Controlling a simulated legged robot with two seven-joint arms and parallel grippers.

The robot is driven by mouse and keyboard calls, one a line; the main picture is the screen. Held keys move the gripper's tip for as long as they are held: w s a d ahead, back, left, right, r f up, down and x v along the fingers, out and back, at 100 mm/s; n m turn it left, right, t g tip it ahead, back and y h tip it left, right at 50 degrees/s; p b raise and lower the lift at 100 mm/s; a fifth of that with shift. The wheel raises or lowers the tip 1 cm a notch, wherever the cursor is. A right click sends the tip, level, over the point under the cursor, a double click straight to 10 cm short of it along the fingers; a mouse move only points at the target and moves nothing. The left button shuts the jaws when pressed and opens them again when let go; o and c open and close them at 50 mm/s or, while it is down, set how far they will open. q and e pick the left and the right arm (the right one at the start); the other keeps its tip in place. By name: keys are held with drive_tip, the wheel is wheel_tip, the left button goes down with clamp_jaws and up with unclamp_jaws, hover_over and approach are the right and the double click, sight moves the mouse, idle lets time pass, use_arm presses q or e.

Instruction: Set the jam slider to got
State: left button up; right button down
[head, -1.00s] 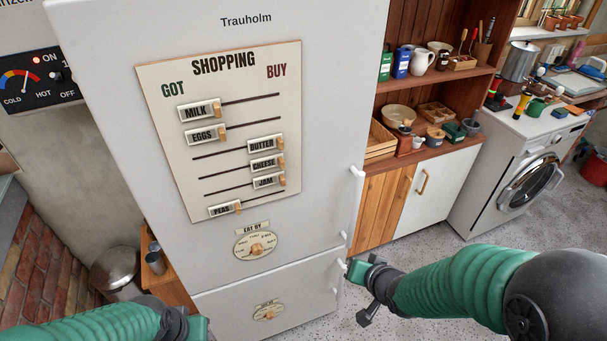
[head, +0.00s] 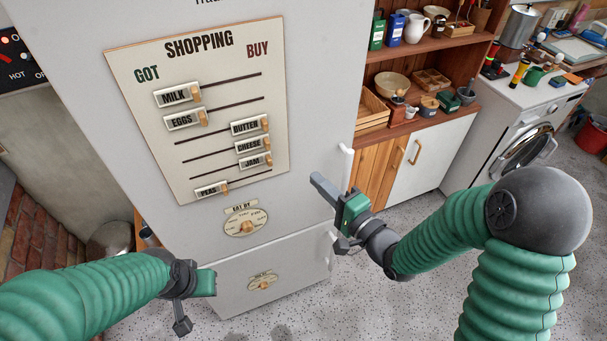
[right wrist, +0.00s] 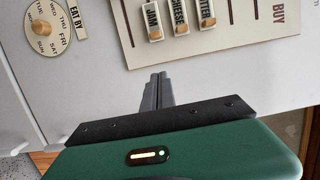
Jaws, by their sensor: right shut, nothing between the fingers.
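The JAM slider (head: 255,160) is a pale label with a wooden knob on the shopping board (head: 197,107) on the fridge door. It sits toward the right end of its slot, on the BUY side; GOT is at the board's left. It also shows in the right wrist view (right wrist: 152,21). My right gripper (head: 318,184) is shut and empty, right of and slightly below the JAM slider, apart from it. Its closed fingers show in the right wrist view (right wrist: 157,82) below the JAM slider. My left gripper (head: 195,305) is low at the left; its fingers are unclear.
CHEESE (head: 250,144) and BUTTER (head: 248,126) sit just above JAM; PEAS (head: 211,190) is lower left. MILK (head: 178,95) and EGGS (head: 185,119) are at the left. An EAT BY dial (head: 246,223) is below the board. A door handle (head: 345,168) stands at the fridge's right edge.

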sight(271, 155)
drive_tip(key=p+x, duration=0.1)
drive_tip(key=x, duration=0.7)
drive_tip(key=shift+w+a, duration=0.15)
drive_tip(key=shift+w, duration=0.15)
drive_tip(key=a, duration=0.1)
drive_tip(key=s+a, duration=0.1)
drive_tip(key=shift+a+p, duration=0.35)
drive_tip(key=shift+a, duration=0.05)
drive_tip(key=shift+s+a, duration=0.25)
drive_tip(key=shift+a, duration=0.25)
drive_tip(key=shift+d, duration=0.1)
drive_tip(key=shift+f, duration=0.1)
